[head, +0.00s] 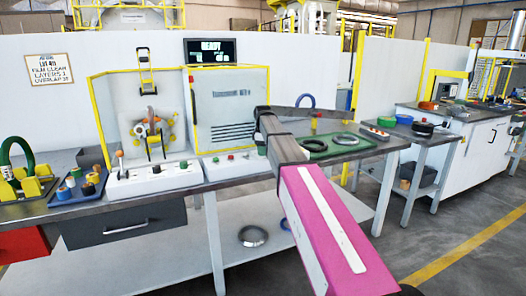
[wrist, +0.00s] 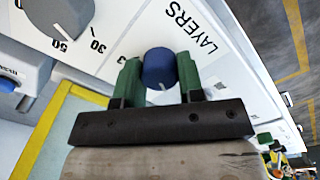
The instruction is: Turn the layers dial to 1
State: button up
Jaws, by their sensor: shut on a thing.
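In the wrist view, the layers dial (wrist: 159,64) is a round blue knob on a white panel, beside the printed word LAYERS. A short pale mark shows on its near edge. My gripper (wrist: 160,79) has its two green fingers on either side of the knob, shut on it.
A grey dial (wrist: 58,14) with marks 30 and 50 is close by. In the head view, a white control console (head: 153,180) fronts the wrapping machine (head: 228,107). A display (head: 210,51) reads READY. A green tray (head: 318,148) with rings lies right of my arm.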

jog(key=o, duration=0.9)
notch_tip(320, 180, up, 11)
jog(key=shift+s+f, duration=0.1)
